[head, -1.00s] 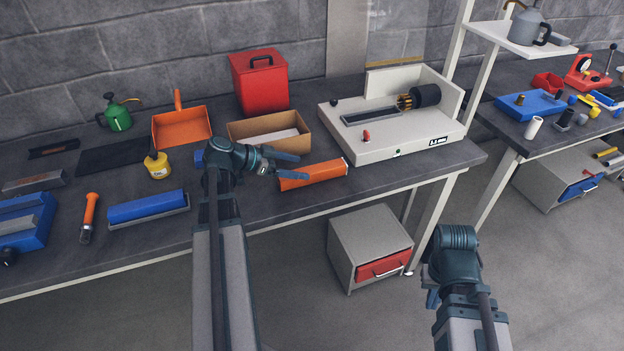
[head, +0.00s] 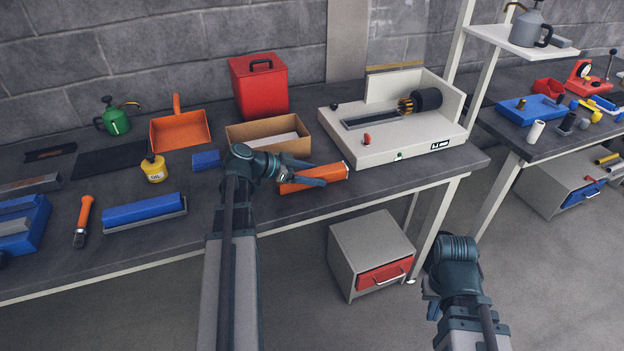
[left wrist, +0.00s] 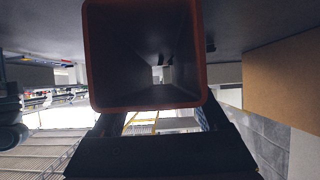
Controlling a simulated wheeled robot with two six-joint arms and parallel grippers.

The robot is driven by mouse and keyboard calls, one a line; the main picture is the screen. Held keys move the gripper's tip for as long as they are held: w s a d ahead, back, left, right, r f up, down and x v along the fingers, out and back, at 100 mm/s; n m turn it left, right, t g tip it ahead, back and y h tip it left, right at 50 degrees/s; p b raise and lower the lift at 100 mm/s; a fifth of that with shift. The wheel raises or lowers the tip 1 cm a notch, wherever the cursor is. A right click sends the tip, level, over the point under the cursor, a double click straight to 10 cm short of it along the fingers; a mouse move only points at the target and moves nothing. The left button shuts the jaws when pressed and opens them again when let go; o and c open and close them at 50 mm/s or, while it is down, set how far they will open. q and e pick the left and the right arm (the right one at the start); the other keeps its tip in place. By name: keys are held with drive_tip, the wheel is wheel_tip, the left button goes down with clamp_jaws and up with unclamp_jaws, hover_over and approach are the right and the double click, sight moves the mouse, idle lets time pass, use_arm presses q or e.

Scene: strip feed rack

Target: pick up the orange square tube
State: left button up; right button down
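The orange square tube (head: 328,173) lies on the dark bench top in front of the cardboard box, its length running left to right. My left gripper (head: 305,172) is at the tube's left part, with its fingers spread, one behind the tube and one across its near side. In the left wrist view the tube's open end (left wrist: 90,60) is close to the camera, showing its dark hollow inside, and parts of the fingers show below it. Contact with the tube cannot be told. My right gripper (head: 433,306) is low at the right, away from the bench, its fingers mostly hidden.
The open cardboard box (head: 295,145) stands close behind the tube. A white machine (head: 400,145) stands to the right. A blue block (head: 206,160) and a yellow oil can (head: 154,168) are to the left. The bench's front edge is close below the tube.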

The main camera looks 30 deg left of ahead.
use_arm(q)
clamp_jaws()
idle(0.5)
